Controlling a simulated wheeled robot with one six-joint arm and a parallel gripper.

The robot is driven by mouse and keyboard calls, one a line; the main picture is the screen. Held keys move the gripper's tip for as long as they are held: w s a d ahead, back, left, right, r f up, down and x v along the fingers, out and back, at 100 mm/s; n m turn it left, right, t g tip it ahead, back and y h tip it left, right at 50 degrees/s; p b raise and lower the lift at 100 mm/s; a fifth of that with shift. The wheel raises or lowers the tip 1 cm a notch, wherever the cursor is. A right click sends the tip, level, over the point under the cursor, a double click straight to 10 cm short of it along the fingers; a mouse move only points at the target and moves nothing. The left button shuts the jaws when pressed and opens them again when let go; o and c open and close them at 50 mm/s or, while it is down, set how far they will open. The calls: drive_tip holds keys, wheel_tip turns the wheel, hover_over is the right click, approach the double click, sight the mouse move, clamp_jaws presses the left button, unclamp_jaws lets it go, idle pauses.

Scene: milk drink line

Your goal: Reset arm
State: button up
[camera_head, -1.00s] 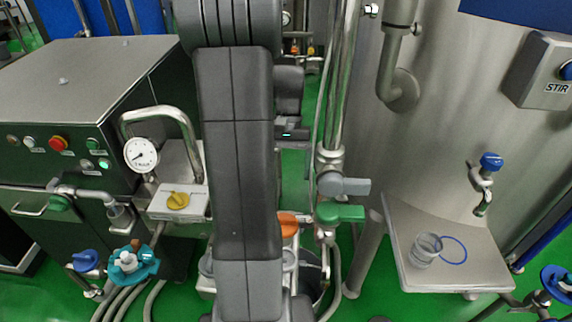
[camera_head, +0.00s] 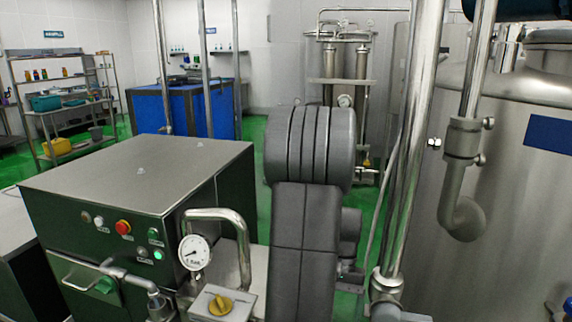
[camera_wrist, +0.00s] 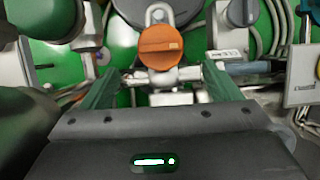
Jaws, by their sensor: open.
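My gripper (camera_wrist: 158,82) shows in the wrist view with its two green fingers spread wide apart. It is open and nothing is gripped. An orange knob (camera_wrist: 160,46) on a metal pipe fitting shows beyond and between the fingers; how far off it is I cannot tell. In the head view my dark grey arm stands upright right of the middle; my gripper is not visible there.
A dark green machine with a steel top (camera_head: 140,170) and a pressure gauge (camera_head: 194,252) stand left of my arm. A yellow knob (camera_head: 220,305) is below the gauge. Vertical steel pipes (camera_head: 412,150) and a large tank (camera_head: 530,200) stand to the right.

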drive_tip(key=x, duration=0.8)
drive_tip(key=shift+s+a+f, duration=0.1)
drive_tip(key=shift+s+f, duration=0.05)
drive_tip(key=shift+f, duration=0.1)
drive_tip(key=shift+r, duration=0.1)
